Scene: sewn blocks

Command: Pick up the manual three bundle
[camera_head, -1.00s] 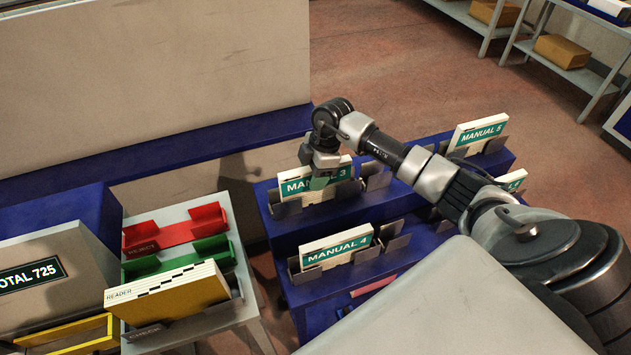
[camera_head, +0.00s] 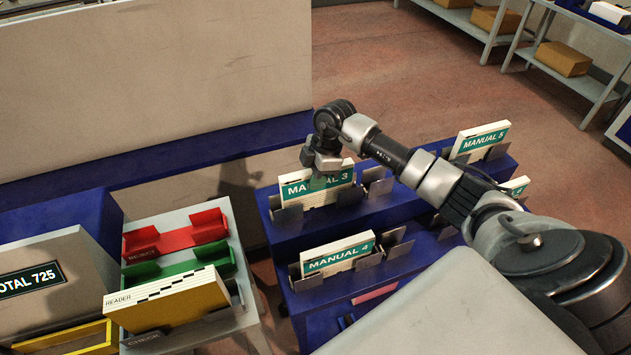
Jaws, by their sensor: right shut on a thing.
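The manual three bundle (camera_head: 335,187) is a white stack with a teal label reading "MANUAL 3". It stands upright in a grey metal holder (camera_head: 291,213) on the upper step of the blue rack. My right gripper (camera_head: 322,176) comes down over it from above and is shut on its top edge. The fingers cover part of the label. The bundle's bottom is hidden by the holder. My left gripper is not in view.
Manual 4 (camera_head: 338,254) stands in front on the lower step, and Manual 5 (camera_head: 481,142) at the far right. A small table at left holds a red reject tray (camera_head: 175,240), a green tray (camera_head: 180,266) and the reader bundle (camera_head: 172,305).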

